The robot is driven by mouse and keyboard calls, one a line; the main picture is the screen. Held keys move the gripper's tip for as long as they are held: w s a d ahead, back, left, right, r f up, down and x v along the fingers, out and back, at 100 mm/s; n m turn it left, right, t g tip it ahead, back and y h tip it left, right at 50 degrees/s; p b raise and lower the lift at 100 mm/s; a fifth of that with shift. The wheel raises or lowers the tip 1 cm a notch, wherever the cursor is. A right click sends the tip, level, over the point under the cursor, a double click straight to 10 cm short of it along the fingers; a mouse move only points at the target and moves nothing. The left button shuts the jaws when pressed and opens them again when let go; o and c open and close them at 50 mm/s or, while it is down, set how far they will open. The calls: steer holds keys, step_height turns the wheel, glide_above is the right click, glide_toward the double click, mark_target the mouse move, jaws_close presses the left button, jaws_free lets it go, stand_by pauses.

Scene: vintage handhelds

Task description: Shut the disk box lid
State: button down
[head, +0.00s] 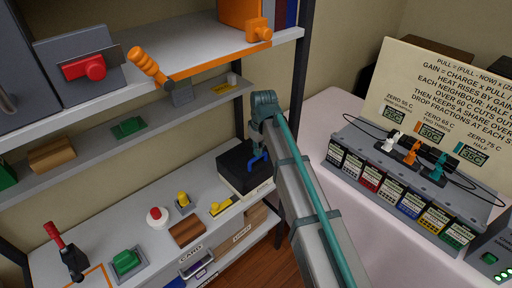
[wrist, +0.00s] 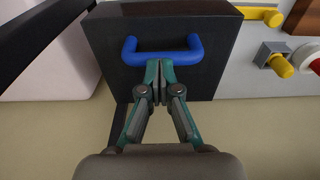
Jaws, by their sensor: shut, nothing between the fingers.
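The disk box has a black lid (head: 238,158) over a pale lower body (head: 238,186), on the lower shelf in the head view. The lid carries a blue handle (head: 259,162). In the wrist view the dark lid (wrist: 105,70) fills the upper middle, with the blue handle (wrist: 165,52) across it. My gripper (wrist: 160,68) is shut with nothing held, its fingertips at the middle of the handle. I cannot tell whether they touch it. Whether the lid is fully down is unclear.
A yellow-handled control (head: 221,207), a brown block (head: 187,232) and a red button (head: 157,216) sit left of the box. The middle shelf (head: 210,98) runs above and behind. A rack post (head: 299,75) stands close to my arm.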

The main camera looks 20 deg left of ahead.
steer(key=shift+r, duration=0.1)
step_height(320, 180, up, 10)
steer(key=s+d+p, duration=0.1)
steer(key=p, duration=0.5)
steer(key=shift+d+f, duration=0.2)
steer(key=shift+d, duration=0.1)
